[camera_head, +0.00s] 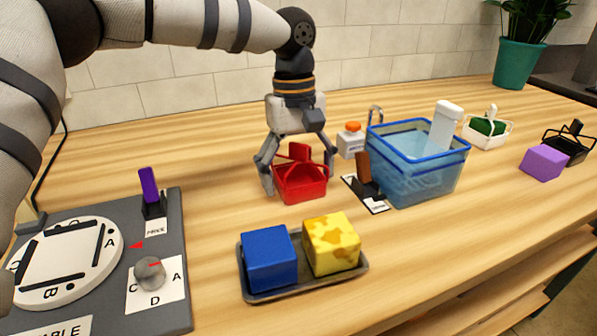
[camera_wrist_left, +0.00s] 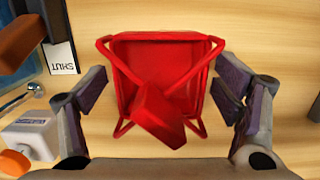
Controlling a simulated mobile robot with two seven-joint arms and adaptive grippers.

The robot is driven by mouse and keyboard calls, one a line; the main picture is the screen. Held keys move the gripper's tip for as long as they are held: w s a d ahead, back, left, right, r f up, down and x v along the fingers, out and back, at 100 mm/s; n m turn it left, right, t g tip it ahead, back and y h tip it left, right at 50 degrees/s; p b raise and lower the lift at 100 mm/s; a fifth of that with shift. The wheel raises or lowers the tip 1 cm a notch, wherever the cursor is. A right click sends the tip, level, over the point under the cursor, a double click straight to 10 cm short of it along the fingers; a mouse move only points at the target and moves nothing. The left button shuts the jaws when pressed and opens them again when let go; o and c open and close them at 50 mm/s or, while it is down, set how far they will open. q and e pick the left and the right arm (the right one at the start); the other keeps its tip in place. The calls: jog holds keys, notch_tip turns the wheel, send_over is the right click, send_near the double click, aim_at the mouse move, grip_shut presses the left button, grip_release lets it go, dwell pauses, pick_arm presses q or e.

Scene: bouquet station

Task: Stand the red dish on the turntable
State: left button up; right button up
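The red dish (camera_head: 302,186) is a small square basket with a raised handle, upright on the wooden table near the middle of the head view. In the left wrist view the red dish (camera_wrist_left: 138,58) is seen from above, with a red block-like grip over it. My left gripper (camera_head: 298,176) points down over the dish, one finger on each side. In the wrist view my left gripper (camera_wrist_left: 163,103) is open, with gaps between fingers and dish. The turntable (camera_head: 68,262) is a white lettered disc on a grey panel at the left, empty. My right gripper is not in view.
A grey tray (camera_head: 310,287) with a blue cube (camera_head: 268,258) and a yellow cube (camera_head: 331,243) lies in front of the dish. A blue bin (camera_head: 420,178) and a brown switch (camera_head: 363,170) stand to its right. Bare table lies between dish and panel.

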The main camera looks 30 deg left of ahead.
aim_at(296, 182)
pick_arm(q)
notch_tip(296, 182, up, 12)
jog(key=w+a, duration=0.1)
jog(key=shift+b, duration=0.45)
jog(key=shift+r, duration=0.1)
